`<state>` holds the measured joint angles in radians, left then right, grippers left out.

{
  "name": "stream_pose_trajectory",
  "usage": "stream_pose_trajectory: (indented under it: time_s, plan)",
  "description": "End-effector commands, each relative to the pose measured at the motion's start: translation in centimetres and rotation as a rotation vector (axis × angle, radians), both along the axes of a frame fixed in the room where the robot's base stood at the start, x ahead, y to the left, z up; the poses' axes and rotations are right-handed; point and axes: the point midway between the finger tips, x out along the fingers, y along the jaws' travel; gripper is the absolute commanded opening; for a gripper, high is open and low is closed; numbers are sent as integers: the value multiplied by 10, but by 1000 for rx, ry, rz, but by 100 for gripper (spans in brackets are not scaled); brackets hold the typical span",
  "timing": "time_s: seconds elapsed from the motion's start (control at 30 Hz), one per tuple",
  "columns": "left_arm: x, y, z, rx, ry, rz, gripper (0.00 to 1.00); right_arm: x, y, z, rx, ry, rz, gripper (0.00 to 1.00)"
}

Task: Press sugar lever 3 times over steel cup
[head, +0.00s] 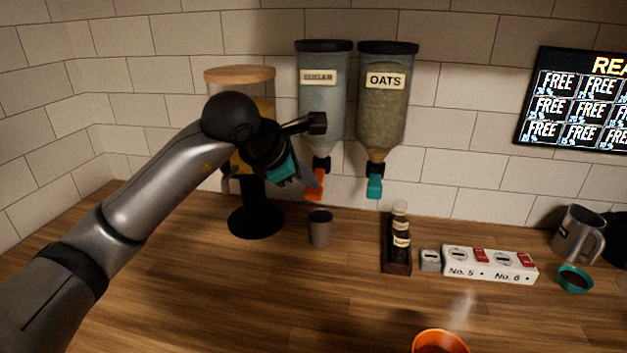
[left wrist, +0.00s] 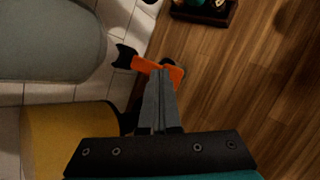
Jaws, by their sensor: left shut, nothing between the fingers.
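The sugar dispenser (head: 323,110) hangs on the tiled wall, with an orange lever (head: 315,187) at its spout. The small steel cup (head: 320,228) stands upright on the counter below that lever. My left gripper (head: 311,180) is shut and empty, with its fingertips at the lever. In the left wrist view the closed fingers (left wrist: 158,82) reach the orange lever (left wrist: 150,65) and overlap it; I cannot tell whether they press it. The cup is mostly or fully hidden there. The cup's contents are too dark to make out. My right gripper is not in view.
The oats dispenser (head: 384,110) with a teal lever (head: 375,187) hangs just right. A dispenser with a wooden lid (head: 240,74) stands behind my left arm. A bottle rack (head: 397,258), a switch box (head: 490,264) and an orange cup (head: 440,342) are to the right.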

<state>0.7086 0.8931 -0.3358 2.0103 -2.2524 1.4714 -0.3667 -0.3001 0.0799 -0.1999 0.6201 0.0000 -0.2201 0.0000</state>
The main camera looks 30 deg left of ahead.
Motion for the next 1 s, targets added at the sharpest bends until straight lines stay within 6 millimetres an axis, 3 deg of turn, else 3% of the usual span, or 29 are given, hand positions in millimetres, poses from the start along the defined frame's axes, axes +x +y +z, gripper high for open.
stream_pose_trajectory:
  time_s: [0.4,0.83,1.0]
  plan:
    - [0,1,27,1,0,1,0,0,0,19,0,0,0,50]
    - [0,0,30,0,-1,1,0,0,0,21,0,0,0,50]
    - [0,0,41,0,-2,1,0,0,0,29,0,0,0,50]
